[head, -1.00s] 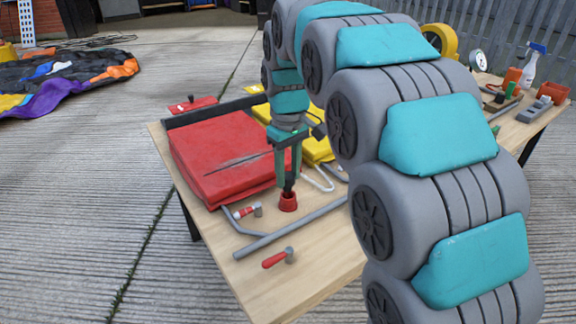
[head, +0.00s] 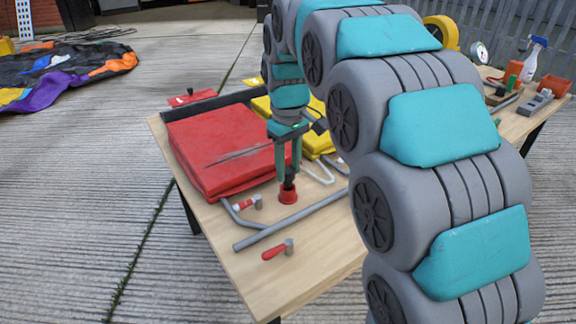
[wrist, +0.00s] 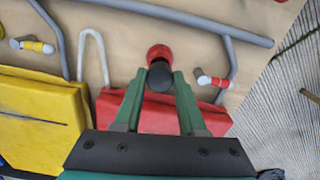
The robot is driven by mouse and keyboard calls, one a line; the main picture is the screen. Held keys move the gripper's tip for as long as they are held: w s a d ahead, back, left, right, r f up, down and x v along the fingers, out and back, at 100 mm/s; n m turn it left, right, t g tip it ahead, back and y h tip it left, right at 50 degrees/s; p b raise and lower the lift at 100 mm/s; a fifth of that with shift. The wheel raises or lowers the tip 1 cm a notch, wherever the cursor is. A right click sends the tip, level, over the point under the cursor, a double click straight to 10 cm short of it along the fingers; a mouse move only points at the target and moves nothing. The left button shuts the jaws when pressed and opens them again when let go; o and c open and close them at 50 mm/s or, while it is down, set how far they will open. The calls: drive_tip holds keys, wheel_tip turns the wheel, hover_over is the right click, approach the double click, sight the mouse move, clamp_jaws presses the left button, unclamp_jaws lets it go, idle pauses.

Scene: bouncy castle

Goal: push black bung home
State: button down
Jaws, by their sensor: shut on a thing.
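The black bung (head: 289,184) is upright between the fingertips of my gripper (head: 287,174), which is shut on it. Its lower end is at the mouth of a short red collar (head: 288,197) standing on the table near the red folded pad. How deep it sits in the collar is hard to see. In the wrist view the dark round bung (wrist: 160,76) lies between the green fingertips (wrist: 161,84). The red collar (wrist: 158,53) shows just beyond it, partly covered by the bung.
A red folded pad (head: 215,150) and a yellow one (head: 312,140) lie behind the collar. A grey tube (head: 290,222), a bent grey rod and red-handled tools (head: 276,250) lie close in front. The table's front left corner is clear.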

drive_tip(key=shift+f, duration=0.65)
idle(0.8)
drive_tip(key=shift+f+b, duration=0.3)
drive_tip(key=shift+b, duration=0.05)
drive_tip(key=shift+f, duration=0.3)
idle(0.3)
